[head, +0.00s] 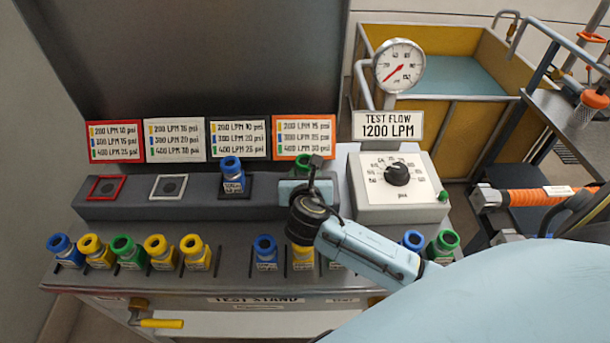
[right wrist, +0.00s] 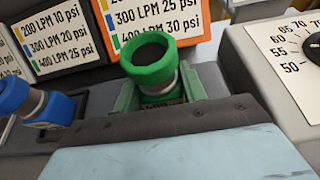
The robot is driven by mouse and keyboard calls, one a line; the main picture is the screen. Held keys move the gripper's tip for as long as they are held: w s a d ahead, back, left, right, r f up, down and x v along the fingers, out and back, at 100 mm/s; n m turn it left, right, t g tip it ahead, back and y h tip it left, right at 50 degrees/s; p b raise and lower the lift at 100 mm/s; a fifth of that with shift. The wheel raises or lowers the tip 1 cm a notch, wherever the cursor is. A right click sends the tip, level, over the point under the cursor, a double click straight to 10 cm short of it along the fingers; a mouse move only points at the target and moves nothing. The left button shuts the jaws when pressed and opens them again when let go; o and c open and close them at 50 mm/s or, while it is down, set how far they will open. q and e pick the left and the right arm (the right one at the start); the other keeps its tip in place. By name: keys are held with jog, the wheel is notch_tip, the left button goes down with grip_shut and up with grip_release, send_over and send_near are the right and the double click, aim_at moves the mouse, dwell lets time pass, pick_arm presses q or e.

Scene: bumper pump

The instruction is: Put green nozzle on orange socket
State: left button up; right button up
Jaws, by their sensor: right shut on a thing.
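The green nozzle (head: 303,161) is at the fourth place of the raised block, under the orange-framed label. My right gripper (head: 297,187) is shut on it. In the right wrist view the green nozzle (right wrist: 150,60) stands close to upright between the fingers, its open dark mouth facing up. The orange socket is hidden behind my gripper and the nozzle, so I cannot tell whether the nozzle's base touches it. My left gripper is not in view.
A blue nozzle (head: 232,172) stands on the black socket to the left. The red socket (head: 106,188) and white socket (head: 168,187) are empty. Several nozzles stand along the front row. A dial box (head: 397,187) is close on the right, below a gauge (head: 398,66).

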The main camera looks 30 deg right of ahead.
jog(key=o, duration=1.1)
jog(key=shift+f, duration=0.1)
jog(key=shift+s+r, duration=0.1)
jog(key=shift+r, duration=0.1)
jog(key=p+v, duration=0.2)
jog(key=v, duration=0.9)
jog(key=shift+s+a+r, duration=0.1)
jog(key=shift+s+a, duration=0.15)
jog(key=shift+s, duration=0.1)
